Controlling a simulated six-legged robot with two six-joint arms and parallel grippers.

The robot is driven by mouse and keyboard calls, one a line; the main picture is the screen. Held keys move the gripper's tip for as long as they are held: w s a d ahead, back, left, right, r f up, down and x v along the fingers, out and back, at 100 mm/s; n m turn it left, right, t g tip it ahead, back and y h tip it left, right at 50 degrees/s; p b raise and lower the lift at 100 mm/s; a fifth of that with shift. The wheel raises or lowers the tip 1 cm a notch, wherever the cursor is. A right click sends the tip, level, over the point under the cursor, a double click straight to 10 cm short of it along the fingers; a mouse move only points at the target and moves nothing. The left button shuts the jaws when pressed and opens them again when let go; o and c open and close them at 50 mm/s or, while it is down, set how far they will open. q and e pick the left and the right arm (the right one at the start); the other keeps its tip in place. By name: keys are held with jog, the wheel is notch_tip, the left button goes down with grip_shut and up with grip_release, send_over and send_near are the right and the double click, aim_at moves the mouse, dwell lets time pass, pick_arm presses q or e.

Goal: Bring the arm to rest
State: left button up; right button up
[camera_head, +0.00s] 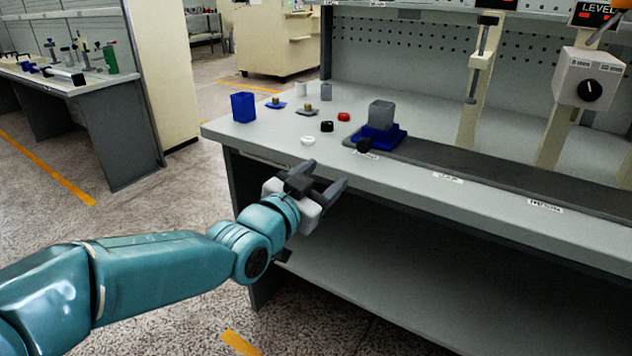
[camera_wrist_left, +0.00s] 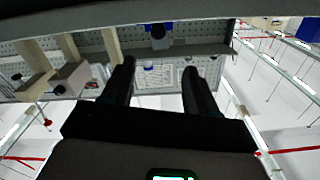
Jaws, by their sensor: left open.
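My left arm comes in from the left in the head view. Its gripper (camera_head: 326,189) is in front of the workbench's front edge, a little below the top surface. The jaws are open with nothing between them. In the left wrist view the two dark fingers (camera_wrist_left: 159,82) stand apart, with a perforated back panel and shelving seen beyond them. My right gripper is in neither view.
The grey workbench (camera_head: 250,133) holds a blue bin (camera_head: 243,107), small white, black and red rings, and a grey block (camera_head: 381,114) on a blue base. A control box (camera_head: 588,78) hangs at right. Speckled floor (camera_head: 170,203) lies clear at left.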

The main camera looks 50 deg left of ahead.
pick_arm(q)
jog(key=shift+v, duration=0.9)
jog(key=w+d+f+g+h, duration=0.2)
jog(key=d+f, duration=0.3)
jog(key=f, duration=0.4)
jog(key=w+d+f+m+g+h, duration=0.1)
jog(key=w+d+f+g+h, duration=0.2)
jog(key=f, duration=0.7)
jog(key=w+d+f+g+h, duration=0.2)
jog(key=d+f, duration=0.4)
jog(key=f, duration=0.3)
jog(key=s+d+f+g+h, duration=0.1)
jog(key=s+d+f+g, duration=0.15)
jog(key=d+f, duration=0.35)
jog(key=s+d+f+g, duration=0.2)
jog(key=s+d+f, duration=0.15)
jog(key=f, duration=0.55)
jog(key=s+d+f+n+g+h, duration=0.1)
jog(key=s+d+f+g, duration=0.25)
jog(key=s, duration=0.25)
jog(key=s+d+f+n+g, duration=0.1)
jog(key=s+d+f+g, duration=0.1)
jog(key=s+f, duration=0.4)
notch_tip(320, 180, up, 29)
jog(key=s+p, duration=0.1)
jog(key=p, duration=2.6)
jog(key=shift+a+f+n, duration=0.2)
jog(key=shift+a+n, duration=0.2)
